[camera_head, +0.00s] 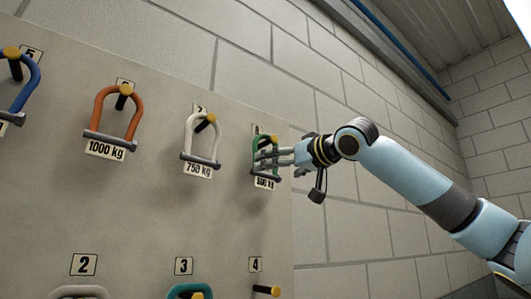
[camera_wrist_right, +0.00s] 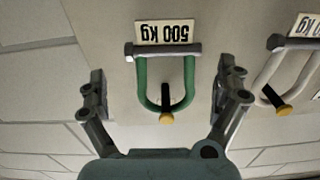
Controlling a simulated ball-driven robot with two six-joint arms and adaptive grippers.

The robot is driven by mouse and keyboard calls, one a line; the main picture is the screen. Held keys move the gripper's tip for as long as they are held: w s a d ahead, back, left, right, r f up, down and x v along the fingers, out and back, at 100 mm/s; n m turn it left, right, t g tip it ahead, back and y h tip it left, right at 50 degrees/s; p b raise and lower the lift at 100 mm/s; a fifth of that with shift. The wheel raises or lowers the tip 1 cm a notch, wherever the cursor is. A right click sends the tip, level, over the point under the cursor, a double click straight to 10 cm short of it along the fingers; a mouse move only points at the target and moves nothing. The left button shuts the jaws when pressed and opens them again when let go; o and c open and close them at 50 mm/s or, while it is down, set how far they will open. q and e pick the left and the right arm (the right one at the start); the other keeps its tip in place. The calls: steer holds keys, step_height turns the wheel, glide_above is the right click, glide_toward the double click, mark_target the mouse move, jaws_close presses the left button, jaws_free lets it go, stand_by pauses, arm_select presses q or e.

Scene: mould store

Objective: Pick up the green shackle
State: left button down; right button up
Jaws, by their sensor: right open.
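The green shackle (camera_wrist_right: 140,85) hangs on a black peg with a yellow tip (camera_wrist_right: 166,108) on the board, above a "500 kg" label (camera_head: 265,184). In the head view the green shackle (camera_head: 256,145) is partly hidden by my right gripper (camera_head: 262,158). My right gripper is open; in the right wrist view its two fingers (camera_wrist_right: 165,95) stand on either side of the shackle, apart from it. The wrist view shows the scene upside down. Nothing is held between the fingers. My left gripper is in neither view.
A white shackle (camera_head: 187,135) labelled 750 kg hangs beside the green one, then an orange shackle (camera_head: 98,110) and a blue one (camera_head: 33,80). A teal shackle (camera_head: 190,289) and an empty peg (camera_head: 265,290) are below. The board's right edge is close to my gripper.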

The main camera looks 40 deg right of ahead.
mark_target(269, 173)
steer(key=w+p, duration=0.4)
steer(key=w, duration=0.1)
steer(key=shift+w+d+f, duration=0.1)
steer(key=shift+w+f, duration=0.15)
steer(key=shift+w, duration=0.15)
steer(key=shift+s, duration=0.15)
steer(key=shift+c, duration=1.2)
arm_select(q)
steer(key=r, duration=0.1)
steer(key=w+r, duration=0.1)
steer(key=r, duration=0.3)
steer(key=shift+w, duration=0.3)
arm_select(e)
steer(key=c, duration=0.9)
steer(key=shift+o, duration=0.2)
